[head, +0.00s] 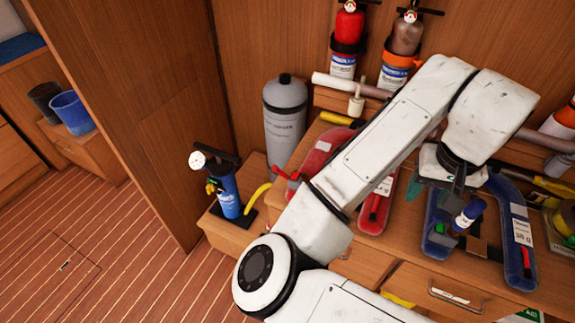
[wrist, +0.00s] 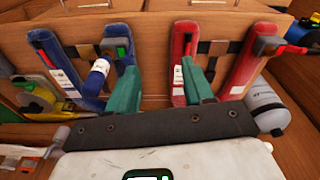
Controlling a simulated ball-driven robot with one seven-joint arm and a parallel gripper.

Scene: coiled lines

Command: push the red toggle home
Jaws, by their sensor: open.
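A red lever (head: 284,174) juts from a dark grey block at the left end of the red U-shaped holder (head: 318,150) in the head view. It also shows at the upper right of the wrist view (wrist: 292,49), and I take it for the red toggle. Smaller red strips lie in the holders' arms too. My gripper (head: 457,183) is over the bench to the right of the red holder, apart from the lever. In the wrist view its two green fingers (wrist: 160,88) stand wide apart with nothing between them. My arm hides part of the red holder.
A blue U-shaped holder (head: 515,225) with a blue-and-white cylinder (head: 468,214) is right of the red one. A grey tank (head: 285,115) and a blue pump (head: 228,190) stand to the left. Fire extinguishers (head: 346,40) hang behind. Floor at left is clear.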

